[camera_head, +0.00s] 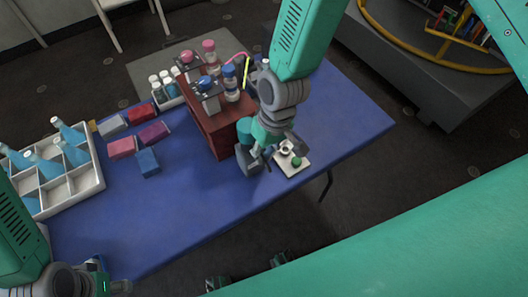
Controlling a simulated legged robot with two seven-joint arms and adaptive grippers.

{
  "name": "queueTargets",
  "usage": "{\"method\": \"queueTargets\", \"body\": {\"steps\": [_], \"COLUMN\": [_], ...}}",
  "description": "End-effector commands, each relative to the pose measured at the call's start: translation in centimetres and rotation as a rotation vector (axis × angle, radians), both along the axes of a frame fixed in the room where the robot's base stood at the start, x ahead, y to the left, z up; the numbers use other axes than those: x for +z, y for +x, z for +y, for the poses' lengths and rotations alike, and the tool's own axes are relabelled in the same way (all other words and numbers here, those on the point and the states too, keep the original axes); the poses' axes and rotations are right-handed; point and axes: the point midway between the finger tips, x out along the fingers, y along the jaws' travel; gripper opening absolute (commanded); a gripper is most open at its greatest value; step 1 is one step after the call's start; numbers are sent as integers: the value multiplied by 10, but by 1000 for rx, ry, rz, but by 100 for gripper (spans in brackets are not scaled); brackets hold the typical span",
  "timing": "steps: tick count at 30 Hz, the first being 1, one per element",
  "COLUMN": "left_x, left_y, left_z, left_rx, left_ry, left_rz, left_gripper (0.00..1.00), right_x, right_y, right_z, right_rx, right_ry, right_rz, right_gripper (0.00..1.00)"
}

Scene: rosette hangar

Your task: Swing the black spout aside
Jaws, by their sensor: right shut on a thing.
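My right gripper (266,164) points down at the front right of a red-brown box-like stand (218,135), beside a white square plate (292,169). It is shut on a small dark part, mostly hidden by the fingers and wrist. I cannot make out the black spout clearly. The plate carries a small white round thing (286,150) and a green piece (296,162). My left gripper (118,287) is at the bottom left, by the table's front edge; its fingers are too small and dark to read.
The blue table (190,210) is clear in front. Bottles with blue and pink caps (231,84) stand on the stand. Red, grey and blue blocks (148,162) lie left of it. A white divided crate (85,180) with light-blue bottles (68,132) is at far left.

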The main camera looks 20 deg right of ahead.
Motion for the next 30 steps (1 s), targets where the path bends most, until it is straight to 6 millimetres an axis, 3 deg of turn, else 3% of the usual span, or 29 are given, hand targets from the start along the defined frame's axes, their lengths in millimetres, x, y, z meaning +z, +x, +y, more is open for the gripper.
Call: {"method": "queueTargets", "body": {"steps": [6, 7, 8, 17, 23, 30], "left_x": [0, 0, 0, 1, 1, 1], "left_y": [0, 0, 0, -3, -3, -2], "left_z": [0, 0, 0, 0, 0, 0], "left_rx": [0, 0, 0, 0, 0, 0], "left_ry": [0, 0, 0, 0, 0, 0], "left_rz": [0, 0, 0, -2, -3, -3], "left_gripper": [40, 40, 40, 40, 40, 40], "right_x": [1, 1, 1, 3, 30, 81], "right_y": [6, 6, 6, 3, 4, 8], "right_z": [0, 0, 0, -1, -6, -15], "right_rx": [-5, -6, -6, -3, -3, -4], "right_ry": [1, 1, 1, 0, 0, 0], "right_rz": [-15, -15, -14, -8, -11, -13], "right_gripper": [0, 12, 17, 17, 17, 17]}}
